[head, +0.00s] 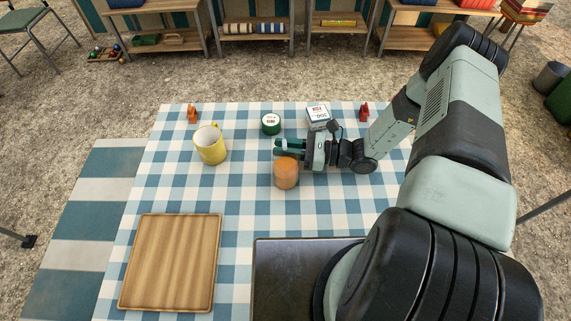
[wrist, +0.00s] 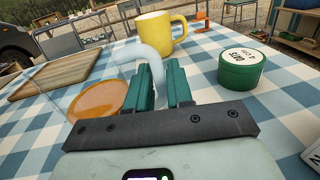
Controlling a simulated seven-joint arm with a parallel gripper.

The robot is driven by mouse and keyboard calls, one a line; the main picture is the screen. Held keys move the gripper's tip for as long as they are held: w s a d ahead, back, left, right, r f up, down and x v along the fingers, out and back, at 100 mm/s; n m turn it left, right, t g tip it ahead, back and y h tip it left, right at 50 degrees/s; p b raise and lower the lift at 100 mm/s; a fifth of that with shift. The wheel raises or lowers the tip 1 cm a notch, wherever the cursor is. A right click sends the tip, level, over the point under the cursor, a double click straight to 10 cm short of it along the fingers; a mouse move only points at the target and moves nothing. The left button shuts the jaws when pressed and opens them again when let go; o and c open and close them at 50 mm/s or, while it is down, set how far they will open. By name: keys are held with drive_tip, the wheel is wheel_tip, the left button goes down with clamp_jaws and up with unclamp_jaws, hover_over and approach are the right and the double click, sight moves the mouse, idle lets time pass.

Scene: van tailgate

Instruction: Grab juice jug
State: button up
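The juice jug (head: 286,174) stands on the checked cloth, with orange juice in it. In the wrist view its juice (wrist: 97,99) shows left of my fingers, and its clear wall is hard to make out. Its pale curved handle (wrist: 150,58) arches over and comes down between my fingertips. My gripper (head: 288,147) reaches in from the right at the jug's upper part. In the wrist view its two green fingers (wrist: 161,85) are close together with the handle filling the narrow gap. The lower end of the handle is hidden by the fingers.
A yellow mug (head: 211,145) stands to the left behind the jug. A green round tin (head: 271,124) and a white box (head: 318,115) are behind my gripper. Small orange (head: 192,113) and red (head: 364,111) items sit at the far edge. A wooden board (head: 171,262) lies front left.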

drive_tip(key=shift+a, duration=0.1)
drive_tip(key=shift+c, duration=0.2)
clamp_jaws()
drive_tip(key=shift+r, duration=0.15)
